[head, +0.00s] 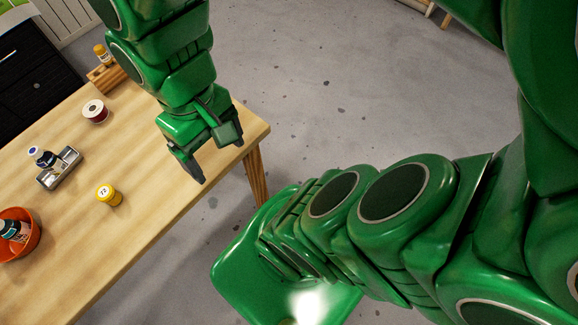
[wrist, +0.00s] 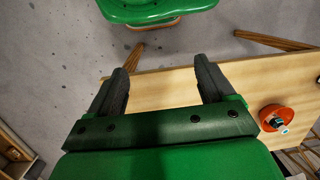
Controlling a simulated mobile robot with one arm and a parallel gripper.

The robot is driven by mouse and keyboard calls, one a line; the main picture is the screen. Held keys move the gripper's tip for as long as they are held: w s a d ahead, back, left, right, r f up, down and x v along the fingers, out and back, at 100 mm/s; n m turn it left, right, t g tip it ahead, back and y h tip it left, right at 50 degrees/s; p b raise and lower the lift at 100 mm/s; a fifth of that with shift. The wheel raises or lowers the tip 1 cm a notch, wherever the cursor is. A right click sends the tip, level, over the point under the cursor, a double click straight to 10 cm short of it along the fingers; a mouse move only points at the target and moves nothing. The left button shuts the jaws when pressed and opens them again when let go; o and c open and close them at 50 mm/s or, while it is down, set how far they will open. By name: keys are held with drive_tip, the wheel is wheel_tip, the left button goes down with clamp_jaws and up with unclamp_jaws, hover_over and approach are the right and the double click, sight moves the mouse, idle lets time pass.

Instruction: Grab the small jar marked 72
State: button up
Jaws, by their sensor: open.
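The small jar marked 72 (head: 108,196) is yellow, with a white top bearing the number. It stands upright on the wooden table (head: 150,200), near its front edge, in the head view. My gripper (head: 208,158) is open and empty, up and to the right of the jar, near the table's right end. In the wrist view, the two dark fingers of my gripper (wrist: 162,82) are wide apart with nothing between them. I cannot make out the jar in the wrist view.
A metal tray (head: 66,171) with a dark bottle is left of the jar. An orange bowl (head: 36,240) holds a bottle. A red jar with a white lid (head: 95,111) and a wooden rack (head: 106,76) stand farther back.

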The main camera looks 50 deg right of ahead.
drive_tip(key=shift+d+m+h, duration=0.3)
drive_tip(key=shift+d, duration=0.5)
drive_tip(key=shift+c, duration=0.4)
drive_tip(key=m+g+y, duration=0.4)
drive_tip(key=m+y, duration=0.5)
drive_tip(key=y, duration=0.1)
approach(104, 202)
drive_tip(key=s+d+r, duration=0.1)
drive_tip(key=s+r, duration=0.4)
drive_tip(key=s, duration=0.3)
drive_tip(key=w+f+m+y, duration=0.1)
drive_tip(key=w+f, duration=0.1)
drive_tip(key=f, duration=0.1)
drive_tip(key=w+a+f+m+t+y, duration=0.1)
drive_tip(key=w+f+m, duration=0.3)
drive_tip(key=f, duration=0.1)
drive_tip(key=shift+w+a+f+y, duration=0.3)
drive_tip(key=shift+w+f+y, duration=0.05)
drive_tip(key=shift+y, duration=0.05)
drive_tip(key=shift+w+x, duration=0.1)
drive_tip(key=shift+x, duration=1.85)
drive_tip(key=shift+w+x, duration=0.15)
drive_tip(key=shift+x, duration=1.8)
drive_tip(key=c, duration=1.1)
drive_tip(key=shift+r, duration=0.1)
